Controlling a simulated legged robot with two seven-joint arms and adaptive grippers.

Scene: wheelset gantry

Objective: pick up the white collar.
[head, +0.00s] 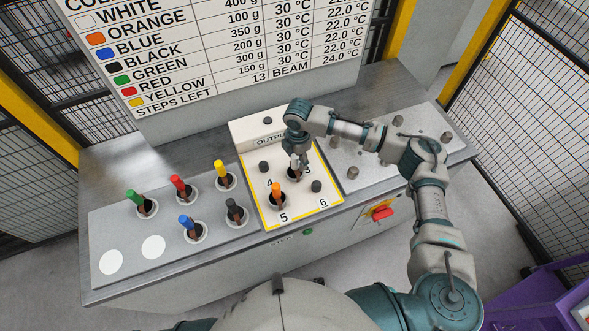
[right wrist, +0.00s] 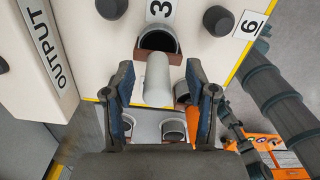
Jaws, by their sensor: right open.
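The white collar (right wrist: 157,80) shows in the right wrist view as a pale cylinder below the label 3. A dark round socket (right wrist: 159,42) with a brown edge lies just beyond it. My right gripper (right wrist: 160,74) is open, with one finger on each side of the collar; contact with it cannot be told. In the head view my right gripper (head: 297,163) points down over the output panel (head: 298,205), by the label 3, and mostly hides the collar. My left gripper is not in view.
An orange-topped piece (head: 277,189) stands close by at label 5. Dark knobs (head: 316,186) sit around the panel. Green, red, yellow, blue and black pieces stand on the left plate (head: 115,226), with two white discs. A large board (head: 220,45) rises behind.

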